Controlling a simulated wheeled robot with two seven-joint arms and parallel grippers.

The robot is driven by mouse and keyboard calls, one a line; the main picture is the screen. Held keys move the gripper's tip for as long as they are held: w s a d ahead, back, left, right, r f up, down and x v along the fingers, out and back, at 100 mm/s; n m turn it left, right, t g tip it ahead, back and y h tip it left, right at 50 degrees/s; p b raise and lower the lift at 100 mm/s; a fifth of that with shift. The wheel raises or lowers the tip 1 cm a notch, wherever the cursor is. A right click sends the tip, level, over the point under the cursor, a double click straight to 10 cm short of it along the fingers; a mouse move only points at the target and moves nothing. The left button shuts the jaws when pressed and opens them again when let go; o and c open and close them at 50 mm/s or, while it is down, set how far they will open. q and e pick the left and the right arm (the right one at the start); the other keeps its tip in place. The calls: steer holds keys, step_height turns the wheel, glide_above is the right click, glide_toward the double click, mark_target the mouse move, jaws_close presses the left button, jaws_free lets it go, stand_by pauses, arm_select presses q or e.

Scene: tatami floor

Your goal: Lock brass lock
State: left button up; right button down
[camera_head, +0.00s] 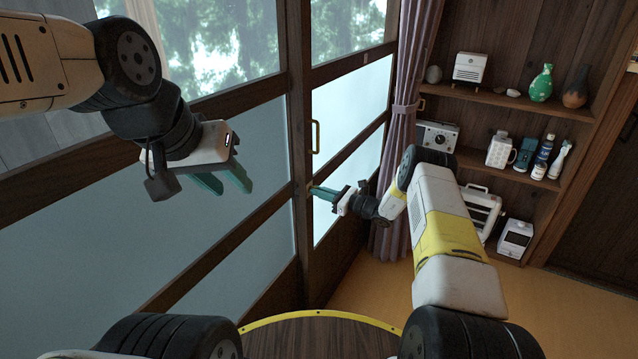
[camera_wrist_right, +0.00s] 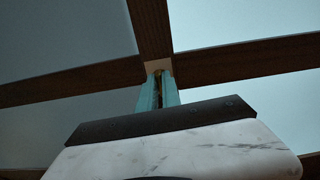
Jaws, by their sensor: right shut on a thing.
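The brass lock (camera_wrist_right: 158,67) is on the dark wooden post of the sliding doors, just at my right fingertips. It is small and largely hidden by the fingers. My right gripper (camera_head: 316,190) reaches left to the post, with its teal fingers close together; the right wrist view shows them (camera_wrist_right: 158,88) shut on a thin brass-coloured piece of the lock. My left gripper (camera_head: 228,184) hangs in front of the left door panel, away from the lock. Its two teal fingers are apart with nothing between them.
A brass door handle (camera_head: 315,137) stands above the lock on the right door. A tied curtain (camera_head: 404,110) hangs right of the doors, close behind my right arm. Wooden shelves (camera_head: 520,103) with vases, bottles and small appliances stand further right. Open floor (camera_head: 375,290) lies below the doors.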

steer(key=shift+s+f+n, duration=0.1)
steer(key=shift+n, duration=4.2)
steer(key=shift+s+f+n, duration=0.1)
steer(key=shift+n, duration=4.2)
steer(key=c, duration=1.5)
jaws_free()
steer(key=shift+c, duration=0.2)
steer(key=v, duration=0.7)
steer(key=shift+s+d, duration=0.15)
steer(key=shift+d, duration=0.15)
